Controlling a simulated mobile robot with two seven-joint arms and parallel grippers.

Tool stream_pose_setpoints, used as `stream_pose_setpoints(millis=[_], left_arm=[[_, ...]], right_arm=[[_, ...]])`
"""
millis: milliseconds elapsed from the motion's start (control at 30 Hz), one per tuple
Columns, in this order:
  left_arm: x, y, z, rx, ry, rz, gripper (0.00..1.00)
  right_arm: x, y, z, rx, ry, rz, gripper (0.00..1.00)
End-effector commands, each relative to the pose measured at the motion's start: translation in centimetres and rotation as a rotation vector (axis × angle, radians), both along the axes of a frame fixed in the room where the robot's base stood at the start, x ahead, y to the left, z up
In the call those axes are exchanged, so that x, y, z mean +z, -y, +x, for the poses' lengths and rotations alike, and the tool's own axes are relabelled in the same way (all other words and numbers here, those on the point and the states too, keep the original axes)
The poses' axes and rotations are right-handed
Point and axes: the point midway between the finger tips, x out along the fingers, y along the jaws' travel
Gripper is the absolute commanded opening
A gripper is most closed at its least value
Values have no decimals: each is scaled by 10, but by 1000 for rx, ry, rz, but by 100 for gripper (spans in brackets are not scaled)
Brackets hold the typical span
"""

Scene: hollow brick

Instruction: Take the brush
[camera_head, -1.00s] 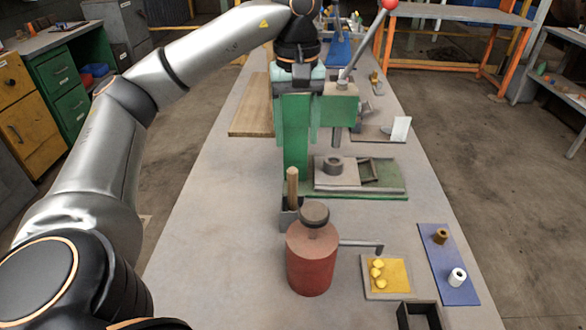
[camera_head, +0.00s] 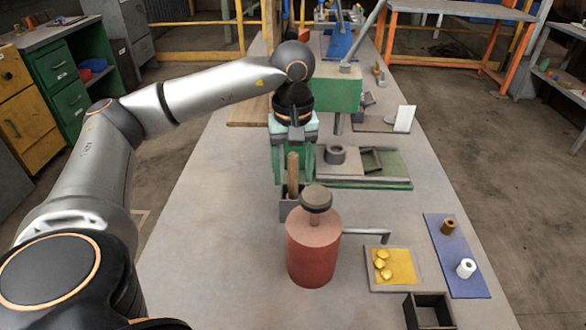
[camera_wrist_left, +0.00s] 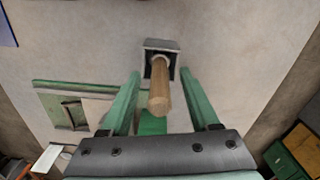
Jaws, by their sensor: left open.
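The brush shows only as a wooden handle (camera_head: 293,172) standing upright in a small grey holder (camera_head: 287,208) on the bench; its lower end is hidden inside. My left gripper (camera_head: 293,181) is open above the holder, its green fingers pointing down. In the left wrist view, the handle (camera_wrist_left: 160,95) points towards the camera between the two fingers (camera_wrist_left: 160,74), with a visible gap on each side. The holder (camera_wrist_left: 161,46) lies just past the fingertips. My right gripper is in neither view.
A red oil can (camera_head: 313,248) with a spout stands right in front of the holder. A green press (camera_head: 336,92) with a base plate (camera_head: 395,170) is behind. A tray of yellow pieces (camera_head: 391,283), a blue mat (camera_head: 462,280) and a black box (camera_head: 430,318) lie at right. Bench at left is clear.

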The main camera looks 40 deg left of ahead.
Motion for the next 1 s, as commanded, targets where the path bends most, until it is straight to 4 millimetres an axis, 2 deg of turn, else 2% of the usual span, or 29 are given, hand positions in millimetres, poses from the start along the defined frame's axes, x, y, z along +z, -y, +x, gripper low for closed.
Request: stream_pose_setpoints(millis=[267,800,1000], left_arm=[[-4,0,0,0,1,0,62],[-3,0,0,0,1,0,1],[-3,0,0,0,1,0,0]], right_arm=[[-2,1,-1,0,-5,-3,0],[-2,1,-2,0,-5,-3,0],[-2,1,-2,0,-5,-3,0]])
